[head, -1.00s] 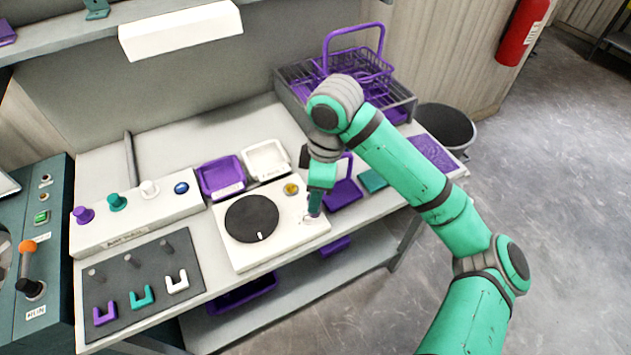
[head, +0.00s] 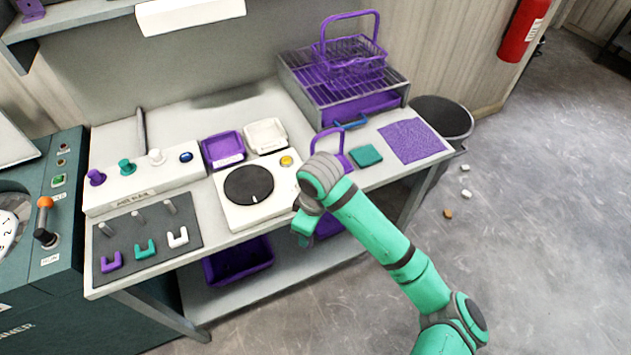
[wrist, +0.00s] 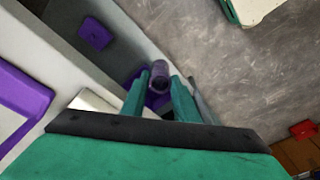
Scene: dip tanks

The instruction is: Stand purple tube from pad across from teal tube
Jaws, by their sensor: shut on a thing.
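My gripper (wrist: 159,88) is shut on a purple tube (wrist: 159,72), seen nearly end-on between the two teal fingers in the wrist view. In the head view my gripper (head: 303,238) hangs by the front edge of the bench, right of the white block with the dark disc; the tube is hidden there. A purple textured pad (head: 412,140) lies bare at the bench's right end. A small teal pad (head: 366,155) lies left of it. I cannot make out a teal tube in either view.
The white block (head: 230,207) with a dark round disc (head: 249,186) sits mid-bench. Purple (head: 222,150) and white (head: 266,135) trays stand behind it. A wire rack (head: 330,75) is at the back right. A teal machine (head: 60,235) stands left. The floor in front is clear.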

